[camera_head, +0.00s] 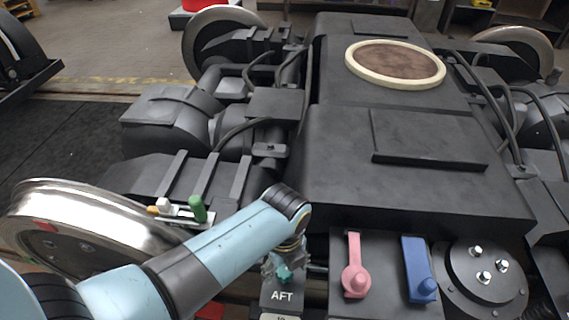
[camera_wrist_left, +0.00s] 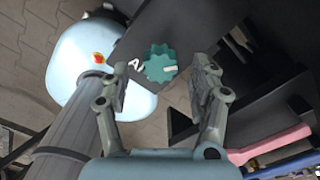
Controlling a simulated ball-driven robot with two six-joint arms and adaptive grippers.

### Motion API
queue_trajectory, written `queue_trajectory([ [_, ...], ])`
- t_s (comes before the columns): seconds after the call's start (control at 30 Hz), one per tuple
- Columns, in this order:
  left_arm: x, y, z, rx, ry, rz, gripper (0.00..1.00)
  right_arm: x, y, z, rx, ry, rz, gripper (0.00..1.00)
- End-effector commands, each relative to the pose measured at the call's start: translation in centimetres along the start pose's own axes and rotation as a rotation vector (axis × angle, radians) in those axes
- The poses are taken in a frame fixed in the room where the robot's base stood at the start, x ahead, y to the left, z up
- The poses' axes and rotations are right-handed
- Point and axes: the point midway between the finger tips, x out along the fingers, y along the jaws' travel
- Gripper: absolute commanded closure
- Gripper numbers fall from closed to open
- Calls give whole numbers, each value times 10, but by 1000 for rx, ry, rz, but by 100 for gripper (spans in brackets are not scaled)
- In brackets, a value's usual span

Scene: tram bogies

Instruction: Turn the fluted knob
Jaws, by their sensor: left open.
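The fluted knob (camera_wrist_left: 158,66) is teal with a pale pointer mark. It sits on a dark panel. In the left wrist view it lies between and beyond the two fingers of my left gripper (camera_wrist_left: 162,84), which is open and empty. The fingers stand on either side of the knob; I cannot tell whether they touch it. In the head view a small part of the teal knob (camera_head: 285,274) shows just above the AFT label (camera_head: 282,296), with my left gripper (camera_head: 279,262) right over it and my wrist hiding the rest. My right gripper is not in view.
A pink lever (camera_head: 354,268) and a blue lever (camera_head: 418,270) stand on the panel to the right, near a round plate (camera_head: 482,278) with bolts. A large dark bogie frame (camera_head: 400,190) rises behind.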

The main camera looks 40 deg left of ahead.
Motion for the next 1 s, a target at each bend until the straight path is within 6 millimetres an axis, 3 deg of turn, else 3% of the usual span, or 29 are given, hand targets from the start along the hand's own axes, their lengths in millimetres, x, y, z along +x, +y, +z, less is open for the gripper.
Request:
queue_trajectory([
  [0.17, 19, 0, 0, -1, 0, 0, 38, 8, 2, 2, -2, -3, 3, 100],
  [0.47, 20, 0, 0, -2, 0, -1, 38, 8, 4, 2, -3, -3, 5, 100],
  [0.9, 20, 0, 0, -1, 0, 0, 93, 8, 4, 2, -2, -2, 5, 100],
  [1.0, 20, 0, 0, -3, 0, 0, 93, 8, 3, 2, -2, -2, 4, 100],
])
